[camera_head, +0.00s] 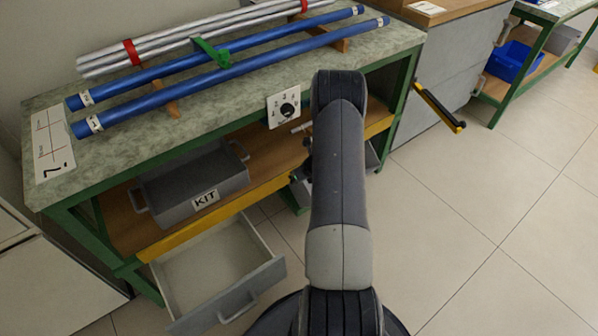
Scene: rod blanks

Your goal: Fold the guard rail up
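A yellow and black bar (440,107) juts out at the right end of the green-framed bench, sloping down to the right over the floor; it looks like the guard rail, lowered. A plain yellow strip (225,217) also runs along the front of the bench's lower shelf. I cannot tell for certain which of them is the rail. My grey arm stands in the middle of the view, well left of the yellow and black bar. My gripper (302,172) is mostly hidden behind the arm, by the shelf front; its fingers cannot be made out.
Blue rods (235,72) and silver rods (185,40) lie on the bench top (225,105). A grey KIT box (190,185) sits on the lower shelf. An open drawer (215,270) sticks out at lower left. The floor (500,220) at right is clear.

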